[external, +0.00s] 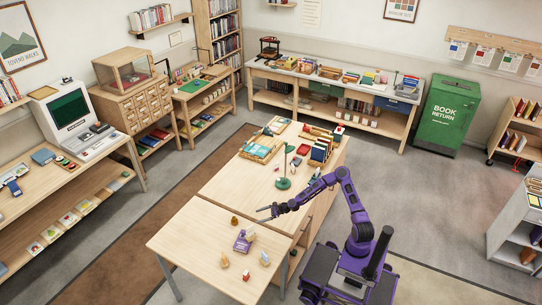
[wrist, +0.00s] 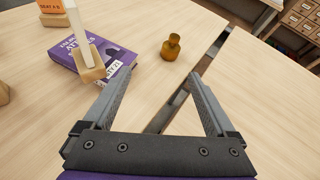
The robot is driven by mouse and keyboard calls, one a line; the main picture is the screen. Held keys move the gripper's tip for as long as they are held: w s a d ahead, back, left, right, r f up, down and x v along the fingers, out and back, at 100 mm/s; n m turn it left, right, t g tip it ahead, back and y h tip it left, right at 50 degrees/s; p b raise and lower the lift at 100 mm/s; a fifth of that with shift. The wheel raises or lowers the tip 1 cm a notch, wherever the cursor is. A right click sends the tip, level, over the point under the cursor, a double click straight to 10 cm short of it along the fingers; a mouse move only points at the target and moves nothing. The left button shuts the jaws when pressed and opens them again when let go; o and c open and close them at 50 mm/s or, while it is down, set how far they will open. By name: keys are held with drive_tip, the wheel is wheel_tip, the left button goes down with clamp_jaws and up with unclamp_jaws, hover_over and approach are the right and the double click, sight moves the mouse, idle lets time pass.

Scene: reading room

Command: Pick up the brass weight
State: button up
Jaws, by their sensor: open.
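The brass weight (wrist: 171,47) stands upright on the light wood table, a small golden-brown piece with a narrower neck and knob. It is ahead of my gripper, just beyond the fingertips and a little right of centre in the wrist view. In the external view the brass weight (external: 234,220) is small, near the table's far edge. My gripper (wrist: 160,80) is open and empty, with the gap between two table tops showing between its fingers. In the external view my gripper (external: 266,213) is above the table, to the right of the weight.
A purple book (wrist: 85,55) lies left of the weight, with a wooden-based white stand (wrist: 90,72) on or against it. An orange sign (wrist: 50,6) stands at the far left. The adjoining table (external: 215,185) holds a green lamp (external: 284,183) and books.

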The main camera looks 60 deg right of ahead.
drive_tip(key=w+d+m, duration=0.1)
drive_tip(key=m, duration=0.1)
drive_tip(key=b, duration=0.1)
approach(236, 220)
drive_tip(key=shift+t, duration=0.3)
drive_tip(key=x, duration=0.5)
drive_tip(key=shift+s+a+f, duration=0.1)
drive_tip(key=shift+x, duration=2.45)
drive_tip(key=shift+f, duration=0.15)
clamp_jaws()
